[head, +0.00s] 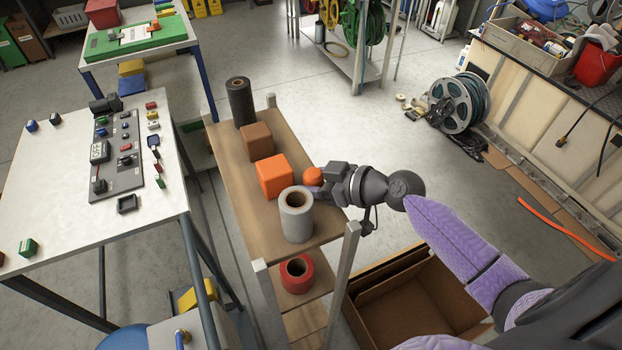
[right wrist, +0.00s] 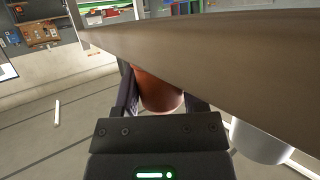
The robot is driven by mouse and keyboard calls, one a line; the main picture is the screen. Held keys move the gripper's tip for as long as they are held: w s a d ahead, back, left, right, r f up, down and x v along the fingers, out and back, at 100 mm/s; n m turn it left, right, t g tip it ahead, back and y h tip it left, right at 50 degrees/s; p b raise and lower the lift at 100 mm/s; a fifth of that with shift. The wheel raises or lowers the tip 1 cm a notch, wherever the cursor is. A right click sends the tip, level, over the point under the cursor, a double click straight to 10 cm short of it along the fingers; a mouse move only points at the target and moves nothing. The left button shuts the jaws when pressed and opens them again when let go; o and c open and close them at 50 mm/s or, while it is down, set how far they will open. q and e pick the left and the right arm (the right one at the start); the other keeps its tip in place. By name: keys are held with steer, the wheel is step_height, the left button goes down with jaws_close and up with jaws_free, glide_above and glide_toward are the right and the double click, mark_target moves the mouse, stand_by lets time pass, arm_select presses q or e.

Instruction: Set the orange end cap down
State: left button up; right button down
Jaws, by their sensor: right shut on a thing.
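The orange end cap (head: 313,176) is a small rounded piece at the right edge of the wooden shelf top (head: 240,190), between the orange box and the grey roll. My right gripper (head: 312,190) reaches in from the right and is shut on it. In the right wrist view the cap (right wrist: 158,92) shows as a dark orange-brown piece between the fingers, partly hidden by the brown board. I cannot tell whether the cap touches the shelf top. My left gripper is not in view.
On the shelf top stand a grey roll (head: 296,218), an orange box (head: 275,177), a brown box (head: 257,141) and a black roll (head: 241,102). A red roll (head: 296,272) sits on a lower shelf. An open cardboard box (head: 420,300) stands on the floor.

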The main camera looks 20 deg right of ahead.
steer(key=c, duration=0.6)
jaws_free()
steer(key=shift+f, duration=0.1)
steer(key=o, duration=0.5)
steer(key=shift+c, duration=0.2)
